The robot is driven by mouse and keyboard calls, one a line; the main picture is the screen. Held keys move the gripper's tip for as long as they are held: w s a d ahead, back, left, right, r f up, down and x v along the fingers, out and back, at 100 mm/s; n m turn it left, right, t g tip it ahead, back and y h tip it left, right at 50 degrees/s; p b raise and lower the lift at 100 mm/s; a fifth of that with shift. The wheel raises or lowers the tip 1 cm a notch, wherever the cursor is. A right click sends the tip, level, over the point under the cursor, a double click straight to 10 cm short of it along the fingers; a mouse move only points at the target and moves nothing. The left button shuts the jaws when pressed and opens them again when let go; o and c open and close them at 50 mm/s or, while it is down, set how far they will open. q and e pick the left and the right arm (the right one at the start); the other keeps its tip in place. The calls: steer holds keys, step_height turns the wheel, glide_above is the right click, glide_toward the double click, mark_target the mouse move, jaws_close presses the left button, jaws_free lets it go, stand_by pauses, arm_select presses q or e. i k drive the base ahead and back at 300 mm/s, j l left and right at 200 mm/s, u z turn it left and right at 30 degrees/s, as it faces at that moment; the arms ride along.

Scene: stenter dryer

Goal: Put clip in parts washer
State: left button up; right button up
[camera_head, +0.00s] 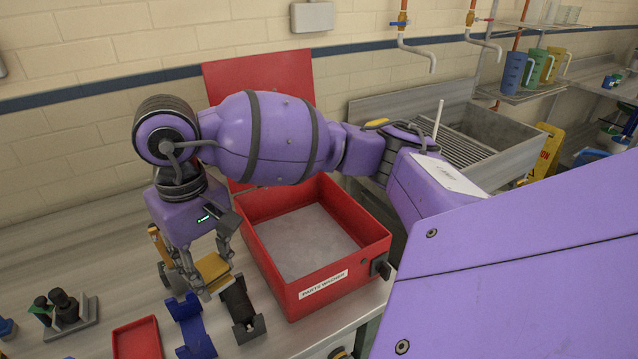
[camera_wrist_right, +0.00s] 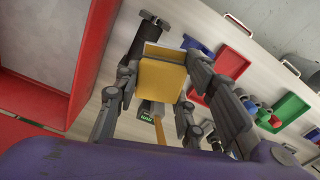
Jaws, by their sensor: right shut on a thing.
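The parts washer (camera_head: 352,264) is an open red box with a white label on its front and a raised red lid (camera_head: 262,72) behind it. Its floor is bare grey. My right gripper (camera_head: 205,284) is left of the washer, outside its wall and low over the bench. It is shut on a yellow-brown block, which I take to be the clip (camera_head: 213,267). The clip also shows between the fingers in the right wrist view (camera_wrist_right: 161,80), with the washer's red wall (camera_wrist_right: 92,62) to its left. My left gripper is out of view.
A dark roller piece (camera_head: 239,304) and a blue cradle (camera_head: 193,328) stand close by the gripper. A red tray (camera_head: 138,341) and a grey stand with black knobs (camera_head: 70,322) are further left. A metal sink (camera_head: 505,140) is behind right.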

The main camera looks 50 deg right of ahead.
mark_target(318, 241)
steer(key=i+l, duration=0.1)
steer(key=l, duration=1.35)
steer(key=i, duration=0.05)
